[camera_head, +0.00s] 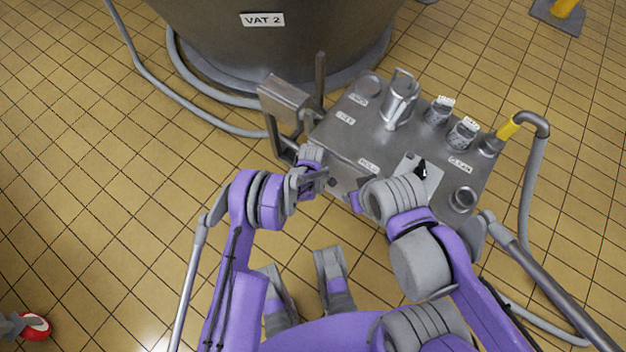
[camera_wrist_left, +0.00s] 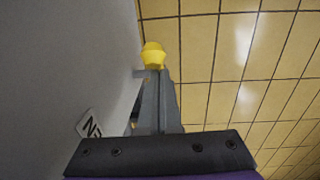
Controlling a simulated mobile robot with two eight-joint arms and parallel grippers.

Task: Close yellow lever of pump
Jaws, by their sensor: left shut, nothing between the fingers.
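The pump is a grey metal box (camera_head: 345,140) with labelled ports on top. In the left wrist view, a yellow knob (camera_wrist_left: 153,54), which looks like the end of the lever, stands out beside a grey wall (camera_wrist_left: 70,60) of the pump. My left gripper (camera_head: 318,178) is at the box's near left side; its closed fingers (camera_wrist_left: 160,100) point at the knob, their tips just below it in that view. I cannot tell whether they touch it. The knob does not show in the head view. My right arm reaches over the box's near edge; its fingers are not clearly seen.
A vat (camera_head: 275,45) marked VAT 2 stands behind the pump, with a hose (camera_head: 160,85) on the floor. A grey hose with a yellow collar (camera_head: 509,130) leaves the box's right end. Tiled floor to the left is mostly free.

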